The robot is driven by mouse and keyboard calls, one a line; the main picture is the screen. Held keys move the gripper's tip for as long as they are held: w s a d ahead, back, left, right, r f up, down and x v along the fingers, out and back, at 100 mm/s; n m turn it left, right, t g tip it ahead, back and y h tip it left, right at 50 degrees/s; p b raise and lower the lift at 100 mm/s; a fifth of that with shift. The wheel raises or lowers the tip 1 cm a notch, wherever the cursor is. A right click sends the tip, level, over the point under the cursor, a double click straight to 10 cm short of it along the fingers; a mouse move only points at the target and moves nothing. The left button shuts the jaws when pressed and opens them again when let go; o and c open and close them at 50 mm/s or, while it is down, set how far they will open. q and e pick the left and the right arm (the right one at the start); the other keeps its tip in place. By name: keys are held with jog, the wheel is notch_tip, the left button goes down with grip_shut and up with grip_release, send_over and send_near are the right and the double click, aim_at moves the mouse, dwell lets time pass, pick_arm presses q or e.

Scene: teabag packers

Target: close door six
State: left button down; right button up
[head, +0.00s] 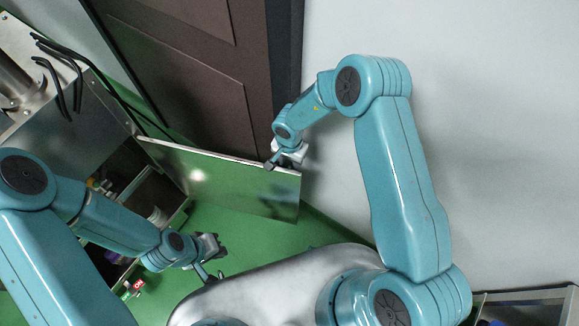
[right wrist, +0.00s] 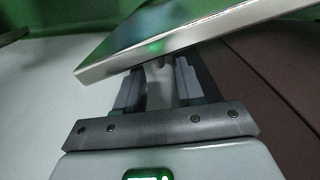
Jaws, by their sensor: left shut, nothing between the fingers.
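A flat shiny metal door (head: 225,180) stands wide open from the metal cabinet (head: 85,135), hinged at its left end. Its number is not readable. My right gripper (head: 282,160) is at the door's free end, by the top corner. In the right wrist view the fingers (right wrist: 158,85) are apart, and the door's edge (right wrist: 170,50) crosses over the fingertips. I cannot tell whether they touch it. My left gripper (head: 217,260) is shut and empty, low in front of the cabinet, apart from the door.
The cabinet's open compartment (head: 125,180) shows parts inside. A small red tag (head: 138,287) is below my left forearm. A dark brown panelled door (head: 195,75) and a pale wall (head: 480,60) stand close behind. Green floor (head: 235,225) is clear below the metal door.

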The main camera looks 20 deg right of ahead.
aim_at(289, 166)
jog(key=shift+f, duration=2.2)
grip_shut()
